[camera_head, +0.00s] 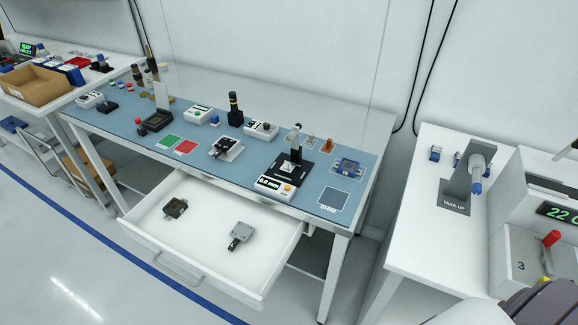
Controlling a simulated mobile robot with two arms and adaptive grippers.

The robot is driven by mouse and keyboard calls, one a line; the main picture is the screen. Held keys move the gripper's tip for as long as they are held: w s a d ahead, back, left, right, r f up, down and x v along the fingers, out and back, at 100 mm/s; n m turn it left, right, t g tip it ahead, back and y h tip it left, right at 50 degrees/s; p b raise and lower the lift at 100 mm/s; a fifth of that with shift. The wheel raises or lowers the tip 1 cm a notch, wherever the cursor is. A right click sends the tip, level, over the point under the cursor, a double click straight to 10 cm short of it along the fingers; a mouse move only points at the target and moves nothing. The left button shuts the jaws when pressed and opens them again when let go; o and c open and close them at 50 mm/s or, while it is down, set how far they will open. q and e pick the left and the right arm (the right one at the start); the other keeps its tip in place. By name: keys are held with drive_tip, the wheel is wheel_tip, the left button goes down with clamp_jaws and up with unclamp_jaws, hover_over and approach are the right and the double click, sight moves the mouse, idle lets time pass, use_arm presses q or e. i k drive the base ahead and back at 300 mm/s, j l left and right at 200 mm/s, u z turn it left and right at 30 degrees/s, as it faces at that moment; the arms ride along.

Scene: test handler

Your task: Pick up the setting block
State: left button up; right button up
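A white drawer (272,271) is pulled open under the front of the blue-topped bench. A grey metal block with a dark knob or clamp at one end (240,235) lies in its right half. A dark square socket-like block (175,208) lies in its left half. Either may be the setting block; I cannot tell which from this distance. On the bench mat stands a gauge with a black base and upright post (293,168), with a white display unit (273,187) in front of it. Neither of my grippers is in view.
A white side table (412,205) with a take-up unit (462,180) stands right. A cardboard box (33,88) sits far left. Floor before the drawer is clear.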

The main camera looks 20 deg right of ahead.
sight(287, 169)
drive_tip(key=i+j+z, duration=0.1)
drive_tip(key=z, duration=0.65)
drive_tip(key=i+j+z, duration=0.1)
drive_tip(key=j+z, duration=0.35)
drive_tip(key=j, duration=0.3)
drive_tip(key=j+z, duration=0.45)
drive_tip(key=j, duration=0.3)
